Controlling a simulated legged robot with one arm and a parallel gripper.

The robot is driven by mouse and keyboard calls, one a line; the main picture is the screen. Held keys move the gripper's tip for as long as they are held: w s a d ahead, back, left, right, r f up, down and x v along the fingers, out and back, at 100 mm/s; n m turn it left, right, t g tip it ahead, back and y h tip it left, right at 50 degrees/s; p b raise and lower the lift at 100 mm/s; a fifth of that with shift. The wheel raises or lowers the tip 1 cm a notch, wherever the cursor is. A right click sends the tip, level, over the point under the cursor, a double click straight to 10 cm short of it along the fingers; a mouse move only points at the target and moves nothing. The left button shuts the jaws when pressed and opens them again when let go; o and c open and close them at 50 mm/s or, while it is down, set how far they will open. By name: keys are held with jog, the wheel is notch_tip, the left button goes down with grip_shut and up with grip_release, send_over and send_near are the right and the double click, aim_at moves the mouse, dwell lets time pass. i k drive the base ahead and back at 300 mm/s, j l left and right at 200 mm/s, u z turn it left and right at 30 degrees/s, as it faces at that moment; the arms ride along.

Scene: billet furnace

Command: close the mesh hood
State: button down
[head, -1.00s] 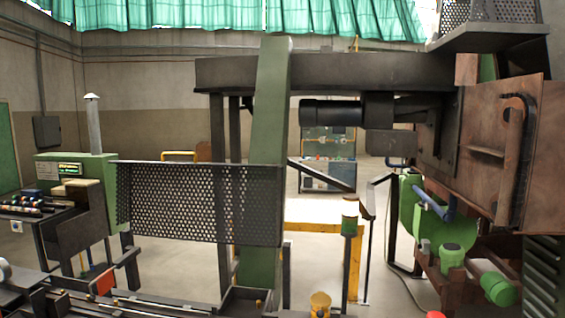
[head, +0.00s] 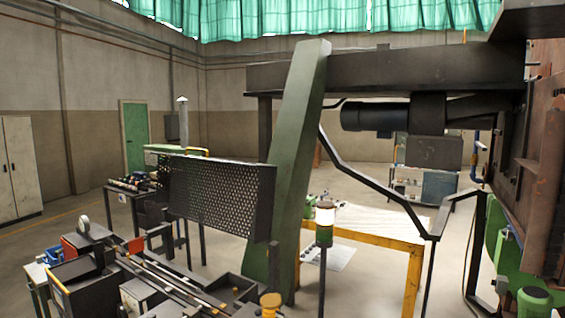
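The mesh hood (head: 215,192) is a dark perforated metal panel left of the middle of the head view. It stands above the rail line of the machine, beside the slanted green post (head: 300,150). Its right end is close to the post, but I cannot tell whether they touch. The panel stands roughly upright, and a gap shows between its lower edge and the machine bed (head: 190,285). I cannot tell how its hinge is set. My gripper is not in the head view.
A yellow rail frame (head: 375,242) and dark handrails (head: 375,185) stand right of the post. A signal lamp post (head: 324,235) stands in front. A brown furnace body (head: 545,160) fills the right edge. Open floor lies at the left near the white cabinet (head: 20,165).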

aim_at(262, 217)
jog(key=i+l, duration=0.2)
jog(key=l, duration=0.15)
jog(key=i+l+u, duration=0.1)
jog(key=l, duration=0.25)
jog(key=i+l+u, duration=0.1)
jog(key=i+l, duration=0.35)
jog(key=l, duration=0.3)
jog(key=i+l+u, duration=0.1)
jog(key=l, duration=0.25)
jog(key=i+l+u, duration=0.1)
jog(key=i, duration=0.35)
jog(key=i+l+u, duration=0.1)
jog(key=i+l, duration=0.15)
jog(key=i, duration=0.2)
jog(key=i+l, duration=0.25)
jog(key=i, duration=0.2)
jog(key=j+u, duration=0.05)
